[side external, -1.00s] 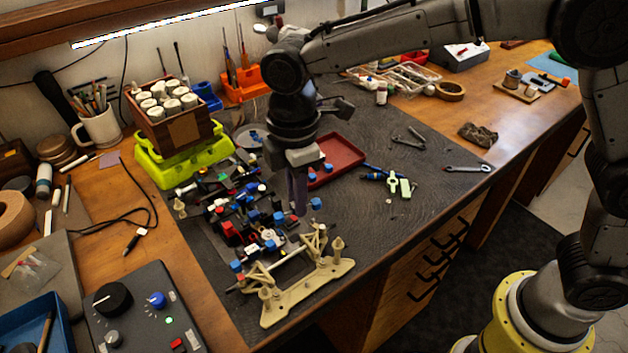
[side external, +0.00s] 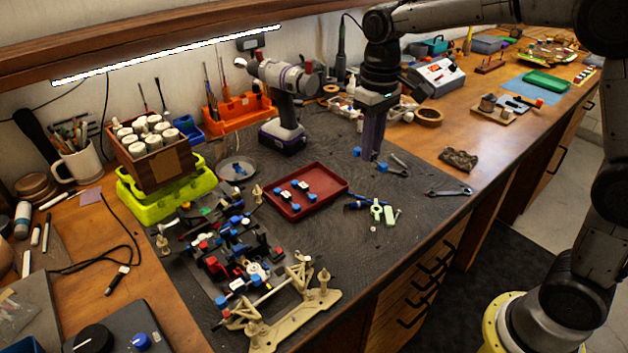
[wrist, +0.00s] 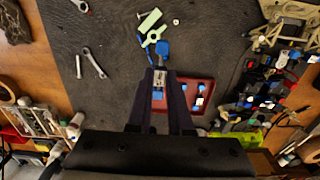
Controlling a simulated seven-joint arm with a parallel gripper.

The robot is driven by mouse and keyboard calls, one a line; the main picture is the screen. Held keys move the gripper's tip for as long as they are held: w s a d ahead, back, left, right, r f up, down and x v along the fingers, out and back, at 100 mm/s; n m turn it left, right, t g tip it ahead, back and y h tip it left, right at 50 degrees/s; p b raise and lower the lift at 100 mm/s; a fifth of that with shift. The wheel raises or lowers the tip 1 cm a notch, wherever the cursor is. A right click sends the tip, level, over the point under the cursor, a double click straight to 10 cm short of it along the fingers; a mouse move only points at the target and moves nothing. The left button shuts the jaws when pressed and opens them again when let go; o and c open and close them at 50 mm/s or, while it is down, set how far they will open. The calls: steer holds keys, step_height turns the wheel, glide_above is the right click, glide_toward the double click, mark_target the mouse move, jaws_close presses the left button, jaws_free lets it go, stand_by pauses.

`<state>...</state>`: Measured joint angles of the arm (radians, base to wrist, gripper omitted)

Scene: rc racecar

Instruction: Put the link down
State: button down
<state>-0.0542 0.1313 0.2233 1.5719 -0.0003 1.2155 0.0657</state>
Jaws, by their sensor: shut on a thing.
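My gripper (side external: 371,157) is above the right part of the dark mat, to the right of the red tray, pointing down. It is shut on a small link. In the side view one blue end of the link (side external: 357,152) shows left of the fingers and another blue end at their right. In the wrist view (wrist: 161,76) the link's silver middle is between the fingers, with a blue end (wrist: 162,48) beyond the tips. The red tray (side external: 328,204) holds several small links with blue, white and black parts. The held link's height above the mat is hard to tell.
Loose parts (side external: 235,250) crowd the mat's left side near a beige suspension frame (side external: 290,312). A pale green piece (side external: 377,211), blue tool (side external: 355,205) and wrenches (side external: 450,191) lie at the right. A drill (side external: 284,105) stands behind the tray.

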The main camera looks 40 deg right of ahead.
steer(key=w+f, duration=0.3)
steer(key=w, duration=0.1)
steer(key=w+f, duration=0.2)
steer(key=w, duration=0.2)
steer(key=w+f, duration=0.3)
steer(key=w, duration=0.1)
steer(key=shift+a+f, duration=0.3)
steer(key=shift+a, duration=0.1)
steer(key=shift+w+f, duration=0.25)
steer(key=shift+f, duration=1.65)
steer(key=shift+f, duration=0.1)
steer(key=c, duration=1.1)
jaws_free()
